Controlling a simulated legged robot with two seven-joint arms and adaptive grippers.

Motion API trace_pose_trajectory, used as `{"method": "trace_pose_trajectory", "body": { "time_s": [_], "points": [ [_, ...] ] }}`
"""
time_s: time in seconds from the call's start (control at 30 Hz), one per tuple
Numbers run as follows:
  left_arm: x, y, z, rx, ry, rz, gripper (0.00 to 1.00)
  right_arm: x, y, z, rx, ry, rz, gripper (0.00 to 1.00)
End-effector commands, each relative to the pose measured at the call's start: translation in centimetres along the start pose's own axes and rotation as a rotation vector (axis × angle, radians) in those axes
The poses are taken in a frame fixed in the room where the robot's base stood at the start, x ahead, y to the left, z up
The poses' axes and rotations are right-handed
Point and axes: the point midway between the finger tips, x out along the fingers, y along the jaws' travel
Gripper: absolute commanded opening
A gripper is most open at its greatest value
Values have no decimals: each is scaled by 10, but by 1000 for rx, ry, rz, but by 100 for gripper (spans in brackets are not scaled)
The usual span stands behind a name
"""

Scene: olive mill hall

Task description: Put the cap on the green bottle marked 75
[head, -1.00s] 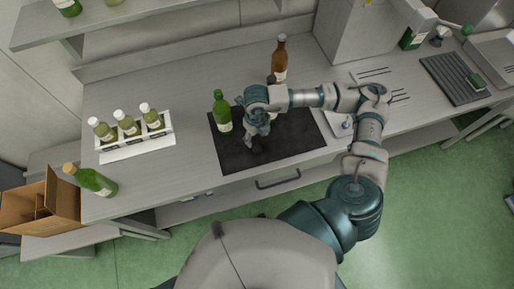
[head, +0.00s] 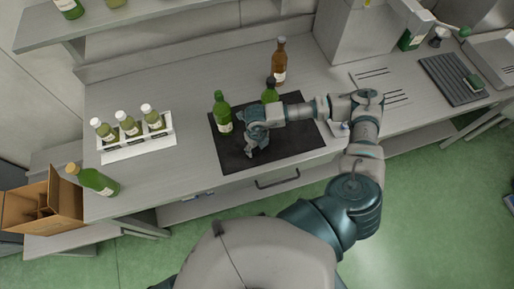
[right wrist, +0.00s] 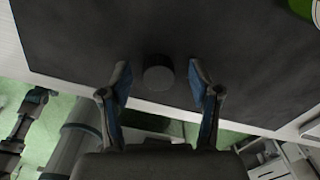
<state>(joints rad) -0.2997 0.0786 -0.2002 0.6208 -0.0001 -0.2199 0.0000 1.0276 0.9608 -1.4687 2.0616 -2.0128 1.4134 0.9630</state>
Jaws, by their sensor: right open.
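A dark round cap (right wrist: 158,74) lies on the black mat (right wrist: 80,30) in the right wrist view. My right gripper (right wrist: 159,80) is open, its two fingertips on either side of the cap with a gap on each side. In the head view my right gripper (head: 252,150) is low over the front of the mat (head: 295,140) and hides the cap. A green bottle (head: 222,115) with no dark cap on top stands upright at the mat's left. A second green bottle (head: 269,95) with a dark top stands behind my gripper, partly hidden. The number 75 is not readable. My left gripper is out of view.
A brown bottle (head: 279,65) stands behind the mat. A white rack (head: 140,148) holds several small bottles at left. The counter between rack and mat is clear.

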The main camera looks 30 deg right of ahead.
Motion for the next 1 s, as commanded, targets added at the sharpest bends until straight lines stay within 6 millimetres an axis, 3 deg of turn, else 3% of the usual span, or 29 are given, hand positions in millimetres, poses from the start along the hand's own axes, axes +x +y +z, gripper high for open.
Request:
{"method": "trace_pose_trajectory", "body": {
  "time_s": [0.37, 0.53, 0.57, 1.0],
  "points": [
    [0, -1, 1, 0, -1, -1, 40, 3, 0, 0, 0, -1, 0, 62],
    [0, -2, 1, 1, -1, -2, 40, 3, 0, 0, 0, -1, 0, 23],
    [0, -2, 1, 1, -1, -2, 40, 3, 0, 0, 0, -1, 0, 20],
    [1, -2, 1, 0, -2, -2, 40, 0, 0, 0, 0, -1, 0, 20]
  ]
}}
